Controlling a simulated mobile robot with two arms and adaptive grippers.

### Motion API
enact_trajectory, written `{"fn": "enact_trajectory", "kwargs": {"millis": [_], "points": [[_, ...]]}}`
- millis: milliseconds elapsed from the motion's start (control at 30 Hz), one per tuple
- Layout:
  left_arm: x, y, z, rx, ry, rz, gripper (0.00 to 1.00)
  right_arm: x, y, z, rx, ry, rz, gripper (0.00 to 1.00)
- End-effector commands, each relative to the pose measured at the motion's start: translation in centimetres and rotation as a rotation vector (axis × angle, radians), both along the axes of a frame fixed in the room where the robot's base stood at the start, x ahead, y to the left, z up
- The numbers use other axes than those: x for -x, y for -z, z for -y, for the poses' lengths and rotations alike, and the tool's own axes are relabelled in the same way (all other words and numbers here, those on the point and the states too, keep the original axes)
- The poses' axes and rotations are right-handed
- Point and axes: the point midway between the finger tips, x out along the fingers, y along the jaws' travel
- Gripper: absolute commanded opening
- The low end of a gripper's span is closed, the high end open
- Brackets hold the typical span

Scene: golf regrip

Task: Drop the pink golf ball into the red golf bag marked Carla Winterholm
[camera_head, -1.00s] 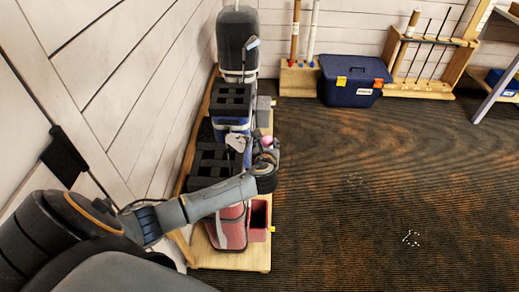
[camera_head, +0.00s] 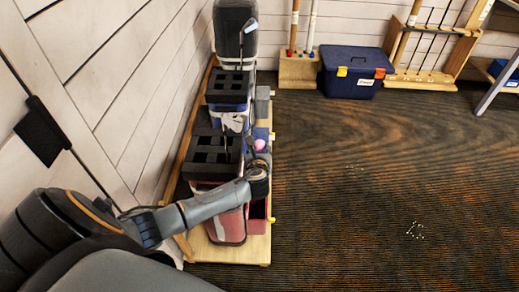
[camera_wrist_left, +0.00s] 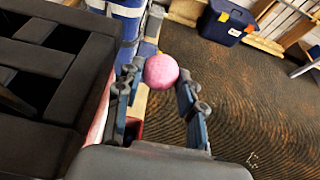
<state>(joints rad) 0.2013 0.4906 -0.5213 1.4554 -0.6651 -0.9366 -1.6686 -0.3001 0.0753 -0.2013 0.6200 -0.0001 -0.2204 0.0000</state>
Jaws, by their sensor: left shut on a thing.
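The pink golf ball (camera_wrist_left: 161,71) is between the fingertips of my left gripper (camera_wrist_left: 158,82) in the left wrist view. It shows small in the head view (camera_head: 260,145), just beyond the gripper (camera_head: 258,160). My left gripper is shut on it. The red golf bag (camera_head: 226,225) stands at the near end of the wooden rack, partly hidden by my left arm. Its black divided top (camera_head: 212,152) is left of the gripper and fills the left of the wrist view (camera_wrist_left: 50,55). No name can be read on it. My right gripper is not in view.
A blue-and-white bag (camera_head: 232,117) and a dark grey bag (camera_head: 235,40) stand behind on the same rack (camera_head: 255,250). A red bin (camera_head: 257,222) is beside the red bag. A blue toolbox (camera_head: 354,72) sits at the back. Open carpet lies right.

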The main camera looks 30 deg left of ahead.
Motion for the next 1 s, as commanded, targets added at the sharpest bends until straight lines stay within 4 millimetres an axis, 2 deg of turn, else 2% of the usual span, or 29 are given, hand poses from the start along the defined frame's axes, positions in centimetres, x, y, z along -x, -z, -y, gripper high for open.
{"fn": "enact_trajectory", "kwargs": {"millis": [267,300,400,433,767,867,1000], "points": [[0.0,0.1,0.0,-0.001,0.0,0.001,0.09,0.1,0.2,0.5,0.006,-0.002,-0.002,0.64],[0.0,0.1,0.0,-0.001,0.0,0.001,0.42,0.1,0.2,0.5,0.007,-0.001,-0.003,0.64],[0.0,0.1,0.0,-0.001,0.0,0.001,0.63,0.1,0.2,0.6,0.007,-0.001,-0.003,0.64],[0.0,0.1,0.0,-0.001,0.0,0.001,0.65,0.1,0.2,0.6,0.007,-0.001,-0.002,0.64],[0.2,0.1,0.1,0.0,0.0,0.0,0.65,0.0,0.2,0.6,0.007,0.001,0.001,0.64],[0.8,-0.2,0.5,0.001,0.002,0.0,0.65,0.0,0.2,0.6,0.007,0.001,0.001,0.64],[2.6,-1.0,1.6,0.002,0.001,0.0,0.65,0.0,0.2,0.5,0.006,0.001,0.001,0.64]]}}
